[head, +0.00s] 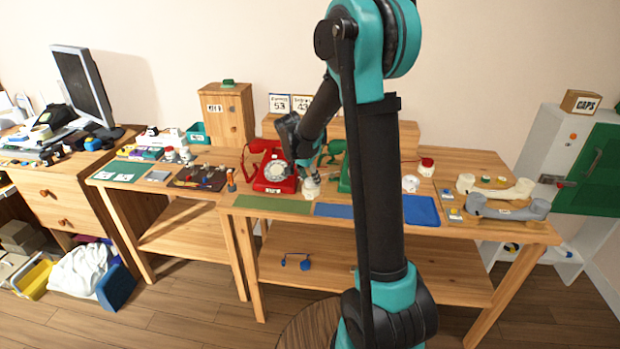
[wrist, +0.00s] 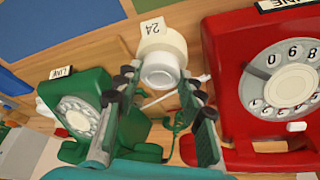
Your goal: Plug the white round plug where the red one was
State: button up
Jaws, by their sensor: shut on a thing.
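A white round plug (wrist: 164,52) is held between the fingertips of my gripper (wrist: 160,80), between the two phones. The plug also shows in the head view (head: 311,188), low by the front of the table; I cannot tell whether it touches the tabletop. A red plug (head: 426,165) with a pale lower part stands to the right on the table. Another white round piece (head: 410,183) stands behind the blue mat. A small "24" label (wrist: 152,26) lies beside the held plug. Any socket under the plug is hidden.
The red dial phone (head: 273,178) is left of my gripper in the head view, the green phone (head: 344,180) just right. Green (head: 270,204) and blue (head: 420,211) mats line the front edge. Grey (head: 508,208) and cream (head: 495,188) handset-shaped pieces lie far right.

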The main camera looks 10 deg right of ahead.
jog(key=o, duration=1.1)
jog(key=v, duration=1.2)
